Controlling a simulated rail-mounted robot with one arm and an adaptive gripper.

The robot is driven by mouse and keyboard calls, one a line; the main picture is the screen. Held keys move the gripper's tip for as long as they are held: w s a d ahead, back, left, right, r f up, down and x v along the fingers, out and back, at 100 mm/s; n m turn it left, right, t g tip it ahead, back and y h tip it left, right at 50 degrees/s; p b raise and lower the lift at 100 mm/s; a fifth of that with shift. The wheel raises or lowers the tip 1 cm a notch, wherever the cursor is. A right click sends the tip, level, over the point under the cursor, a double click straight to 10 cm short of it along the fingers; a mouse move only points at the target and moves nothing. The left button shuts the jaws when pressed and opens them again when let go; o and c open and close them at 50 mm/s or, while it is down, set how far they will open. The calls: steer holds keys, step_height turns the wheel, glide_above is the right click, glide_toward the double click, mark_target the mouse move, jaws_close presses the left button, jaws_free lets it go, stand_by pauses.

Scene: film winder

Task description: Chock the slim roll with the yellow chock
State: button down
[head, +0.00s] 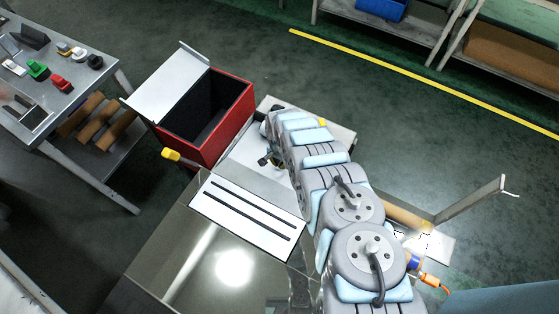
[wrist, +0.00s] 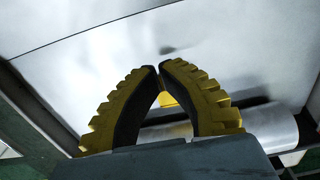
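In the wrist view, my gripper (wrist: 160,72) has yellow ridged fingers with black pads. Their tips nearly meet, with a small dark part between them. A yellow piece, which looks like the yellow chock (wrist: 167,100), shows in the gap between the fingers; they mostly hide it. A pale silvery roll (wrist: 265,126) lies just beyond the fingers, partly hidden by them; I cannot tell if chock and roll touch. In the head view, my gripper (head: 269,159) is small and dark beside the white machine top, and the chock cannot be made out there.
An open red box (head: 236,105) with a black lining stands left of my arm. A side table (head: 88,73) at upper left holds several small coloured pieces, with brown rolls (head: 97,115) beneath. A slotted white panel (head: 245,228) lies on the machine. A tan roll (head: 408,216) is at right.

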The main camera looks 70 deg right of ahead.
mark_target(279, 169)
steer(key=shift+f+b, duration=1.05)
steer(key=shift+f, duration=0.9)
steer(key=shift+d+f+b, duration=0.25)
steer(key=shift+d+b, duration=0.6)
steer(key=shift+b, duration=0.15)
steer(key=shift+s+d+r+b, duration=0.1)
steer(key=shift+d+r+b, duration=0.05)
steer(key=shift+d+b, duration=0.45)
steer(key=shift+d+r, duration=0.1)
step_height(279, 169, up, 10)
steer(key=p, duration=1)
steer(key=shift+p, duration=0.3)
